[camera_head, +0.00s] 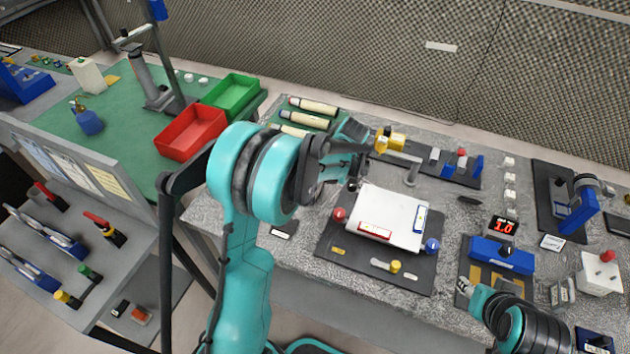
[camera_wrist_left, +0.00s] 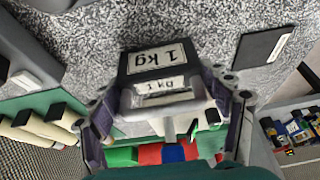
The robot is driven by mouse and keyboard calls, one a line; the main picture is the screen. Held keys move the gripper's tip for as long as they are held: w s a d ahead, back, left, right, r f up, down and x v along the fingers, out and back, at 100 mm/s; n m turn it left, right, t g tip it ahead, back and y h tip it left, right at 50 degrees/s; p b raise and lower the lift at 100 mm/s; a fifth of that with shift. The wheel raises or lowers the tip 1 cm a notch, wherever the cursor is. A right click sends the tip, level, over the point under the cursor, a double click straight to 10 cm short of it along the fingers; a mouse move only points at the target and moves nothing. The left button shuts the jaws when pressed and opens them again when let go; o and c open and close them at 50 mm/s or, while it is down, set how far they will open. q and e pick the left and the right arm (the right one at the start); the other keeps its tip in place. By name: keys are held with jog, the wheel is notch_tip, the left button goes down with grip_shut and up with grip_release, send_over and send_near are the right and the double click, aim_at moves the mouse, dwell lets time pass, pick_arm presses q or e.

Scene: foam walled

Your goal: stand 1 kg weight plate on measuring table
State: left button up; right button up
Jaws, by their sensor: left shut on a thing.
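The 1 kg weight plate (camera_wrist_left: 130,66) is a dark block with a white "1 kg" label, upside down in the left wrist view. My left gripper (camera_wrist_left: 160,98) is shut on it, with a finger at each side. The measuring table (camera_head: 240,206) is a speckled grey slab, and its surface shows behind the plate in the left wrist view (camera_wrist_left: 200,32). I cannot tell whether the plate touches it. In the head view my left arm hides most of the gripper and the plate. My right gripper (camera_head: 464,287) is low at the right, too small to read its fingers.
A black mat (camera_head: 334,252) carries a white slab (camera_head: 392,216) with red and blue knobs. A small dark labelled plate (camera_head: 284,229) lies left of it. Cream cylinders (camera_head: 313,106) lie behind. A red bin (camera_head: 190,132) and a green bin (camera_head: 231,94) stand at the left.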

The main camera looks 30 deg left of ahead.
pick_arm(q)
jog(key=o, duration=1.9)
jog(key=shift+f, duration=0.1)
jog(key=shift+r, duration=0.4)
jog(key=p+v, duration=0.3)
jog(key=v, duration=0.8)
jog(key=s+d+r+m+t+h, duration=0.1)
jog(key=s+d+m+t, duration=0.1)
jog(key=s+m, duration=0.4)
jog(key=s+d+r+m+t+h, duration=0.2)
jog(key=s+m+t, duration=0.1)
jog(key=s+m, duration=0.3)
jog(key=s+d+r+m+t+h, duration=0.1)
jog(key=s+d+m+t, duration=0.1)
jog(key=s+m, duration=0.4)
jog(key=shift+s+r+m, duration=0.3)
jog(key=shift+s, duration=0.55)
